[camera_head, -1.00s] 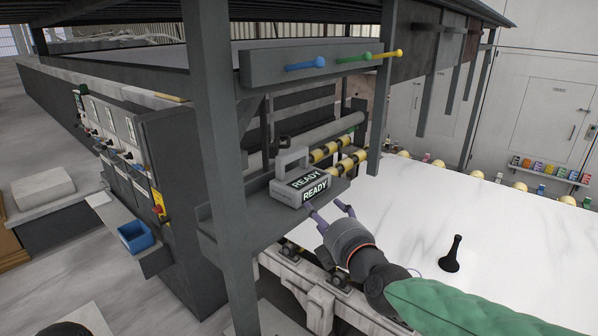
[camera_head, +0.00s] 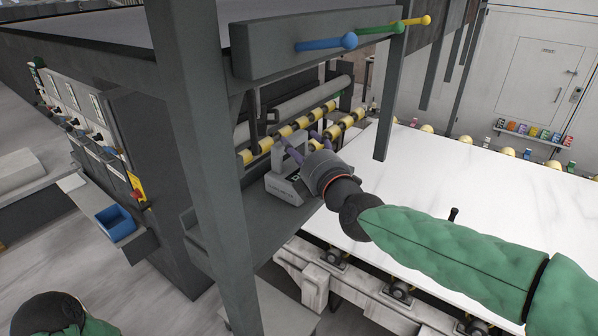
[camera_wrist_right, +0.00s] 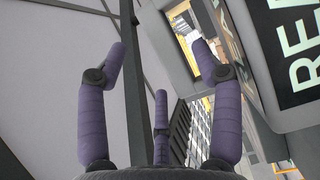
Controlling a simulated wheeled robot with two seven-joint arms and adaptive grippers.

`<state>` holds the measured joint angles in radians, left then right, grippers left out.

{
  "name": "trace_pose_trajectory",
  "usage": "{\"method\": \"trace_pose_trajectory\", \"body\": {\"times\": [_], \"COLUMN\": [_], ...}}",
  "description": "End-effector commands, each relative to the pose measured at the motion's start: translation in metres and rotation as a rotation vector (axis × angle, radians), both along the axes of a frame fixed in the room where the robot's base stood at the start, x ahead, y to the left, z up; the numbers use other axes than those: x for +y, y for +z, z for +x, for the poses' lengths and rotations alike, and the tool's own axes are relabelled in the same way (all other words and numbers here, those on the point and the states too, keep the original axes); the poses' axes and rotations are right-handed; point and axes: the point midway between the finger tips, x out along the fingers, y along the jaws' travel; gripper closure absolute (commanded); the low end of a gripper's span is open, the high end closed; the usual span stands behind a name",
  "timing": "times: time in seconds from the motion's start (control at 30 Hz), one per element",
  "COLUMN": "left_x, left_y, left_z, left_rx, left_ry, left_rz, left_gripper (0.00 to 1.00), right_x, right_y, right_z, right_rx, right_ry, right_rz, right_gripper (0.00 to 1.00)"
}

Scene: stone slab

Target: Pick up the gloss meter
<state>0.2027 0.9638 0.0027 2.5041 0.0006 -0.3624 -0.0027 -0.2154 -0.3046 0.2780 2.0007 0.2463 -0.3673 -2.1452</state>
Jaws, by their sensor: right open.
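The gloss meter (camera_head: 281,188) is a light grey block with a raised handle and a dark display. It stands on the dark grey shelf (camera_head: 255,232) in the head view. My right gripper (camera_head: 308,146) is at its upper right and partly covers it, with purple fingers spread. In the right wrist view the fingers (camera_wrist_right: 160,68) are apart with nothing held between them. The gloss meter's display (camera_wrist_right: 289,45) fills the right side there, with large letters partly cut off. I cannot tell whether a finger touches the handle. My left gripper is not in view.
A grey post (camera_head: 205,150) stands left of the shelf. A bar with coloured knobs (camera_head: 330,45) hangs above. Yellow-banded rollers (camera_head: 300,122) lie behind. The white slab (camera_head: 470,185) spreads right, with a dark object partly hidden by my arm. A blue bin (camera_head: 115,222) is left.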

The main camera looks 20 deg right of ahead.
Motion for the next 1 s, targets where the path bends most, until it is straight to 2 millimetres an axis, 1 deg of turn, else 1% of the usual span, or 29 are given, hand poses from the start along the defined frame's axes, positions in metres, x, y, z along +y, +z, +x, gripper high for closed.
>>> {"method": "trace_pose_trajectory", "body": {"times": [0.03, 0.1, 0.27, 0.33, 0.5, 0.7, 1.0], "left_x": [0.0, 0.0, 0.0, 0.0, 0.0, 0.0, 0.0], "left_y": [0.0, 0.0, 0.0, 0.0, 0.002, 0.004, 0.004], "left_z": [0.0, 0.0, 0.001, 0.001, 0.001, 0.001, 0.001], "left_rx": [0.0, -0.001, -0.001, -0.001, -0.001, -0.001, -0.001], "left_ry": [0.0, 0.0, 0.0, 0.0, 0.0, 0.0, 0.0], "left_rz": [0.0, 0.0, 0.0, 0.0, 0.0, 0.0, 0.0], "left_gripper": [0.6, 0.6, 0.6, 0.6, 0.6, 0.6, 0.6], "right_x": [0.001, 0.002, 0.002, 0.003, 0.005, 0.007, 0.007], "right_y": [-0.001, -0.001, -0.001, -0.001, -0.001, -0.001, 0.0], "right_z": [0.006, 0.011, 0.018, 0.024, 0.046, 0.064, 0.066], "right_rx": [0.002, 0.002, 0.001, 0.001, 0.002, 0.001, 0.0], "right_ry": [0.0, 0.0, 0.0, 0.0, 0.0, 0.0, 0.0], "right_rz": [0.0, 0.001, 0.001, 0.0, 0.001, 0.001, 0.001], "right_gripper": [0.34, 0.34, 0.34, 0.34, 0.34, 0.34, 0.34]}}
